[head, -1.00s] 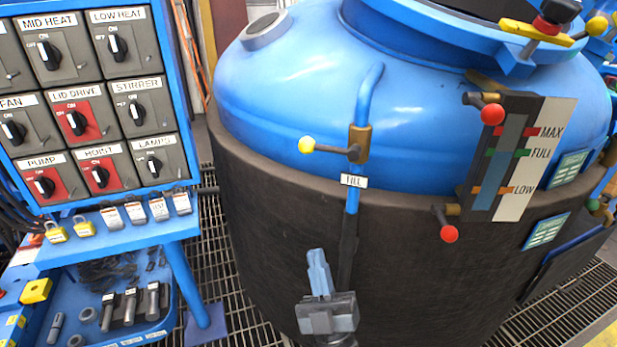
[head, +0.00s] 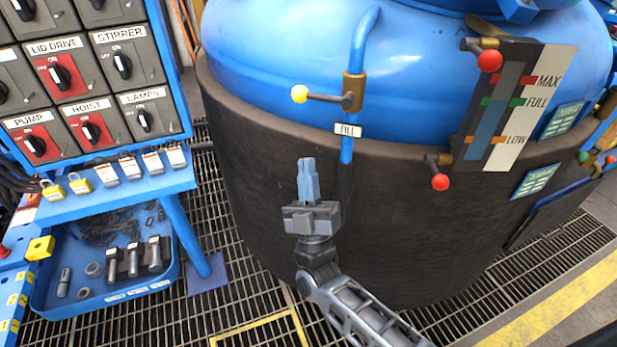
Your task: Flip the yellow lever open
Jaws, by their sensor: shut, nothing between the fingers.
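The yellow lever is a dark handle with a yellow ball end (head: 299,94), on a brass valve (head: 354,92) in the blue fill pipe (head: 362,48). It sticks out to the left of the valve, nearly level and across the pipe. A white FILL label (head: 347,130) sits just below it. My gripper (head: 306,165) is below the yellow ball, pointing up, with its blue-grey fingers together and nothing held. It is apart from the lever, in front of the dark vessel jacket.
The blue vessel with dark jacket (head: 300,220) fills the middle. A level gauge (head: 500,105) with red-ball levers (head: 440,182) is at right. A switch panel (head: 100,60) and a blue tray (head: 150,290) of tools stand at left. Grating floor shows below.

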